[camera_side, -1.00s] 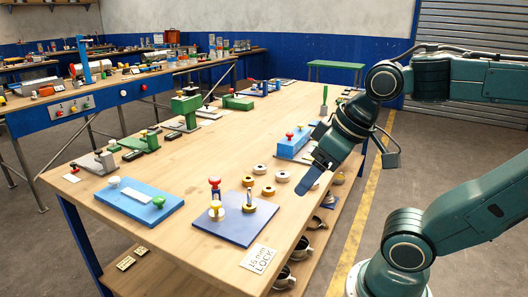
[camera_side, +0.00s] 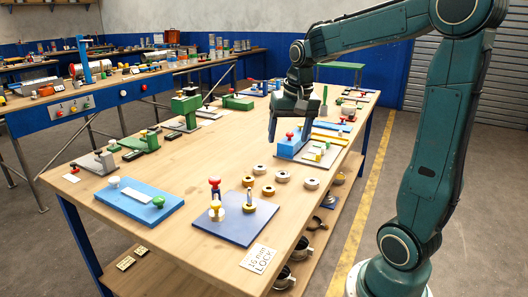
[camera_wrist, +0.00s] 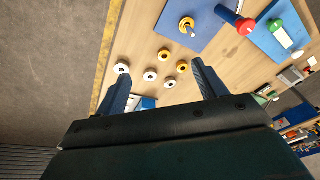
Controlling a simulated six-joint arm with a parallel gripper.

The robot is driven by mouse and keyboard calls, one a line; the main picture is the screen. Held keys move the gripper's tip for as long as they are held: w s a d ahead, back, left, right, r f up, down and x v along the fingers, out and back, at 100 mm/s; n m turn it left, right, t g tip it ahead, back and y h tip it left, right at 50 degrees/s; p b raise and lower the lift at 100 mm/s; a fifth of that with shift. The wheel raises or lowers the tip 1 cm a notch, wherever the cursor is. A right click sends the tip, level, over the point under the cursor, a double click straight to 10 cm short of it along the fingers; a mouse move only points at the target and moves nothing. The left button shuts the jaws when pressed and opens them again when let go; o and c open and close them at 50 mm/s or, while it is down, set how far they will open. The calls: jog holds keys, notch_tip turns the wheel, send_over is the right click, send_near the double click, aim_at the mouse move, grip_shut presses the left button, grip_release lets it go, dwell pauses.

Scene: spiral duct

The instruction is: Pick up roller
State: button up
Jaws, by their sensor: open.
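Several small ring-shaped rollers, some white and some yellow, lie loose on the wooden bench. In the side view they include a yellow roller (camera_side: 268,191) and a white roller (camera_side: 311,183). The wrist view shows a white roller (camera_wrist: 149,74) and a yellow roller (camera_wrist: 182,66) between and beyond the fingers. A yellow roller-like piece (camera_wrist: 187,25) sits around a peg on a blue plate. I cannot tell which roller is meant. My gripper (camera_side: 287,134) is open and empty, pointing down above the bench behind the loose rollers; its fingers also show in the wrist view (camera_wrist: 160,69).
A blue block (camera_side: 292,148) with a red knob stands under my gripper. The blue plate (camera_side: 233,230) with pegs and a light-blue board (camera_side: 140,200) with knobs lie at the front. Green fixtures (camera_side: 187,108) stand further left. Bare wood lies left of the rollers.

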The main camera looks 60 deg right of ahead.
jog(key=w+d+f+m+g, duration=0.1)
jog(key=d+f+m, duration=0.4)
jog(key=d, duration=0.7)
jog(key=m+g+y, duration=0.1)
jog(key=m, duration=0.2)
send_over(312, 178)
jog(key=a, duration=0.2)
notch_tip(312, 178, down, 6)
jog(key=shift+s+d, duration=0.15)
jog(key=shift+s, duration=0.15)
jog(key=shift+f, duration=0.1)
jog(key=shift+f, duration=4.2)
jog(key=shift+f, duration=2.6)
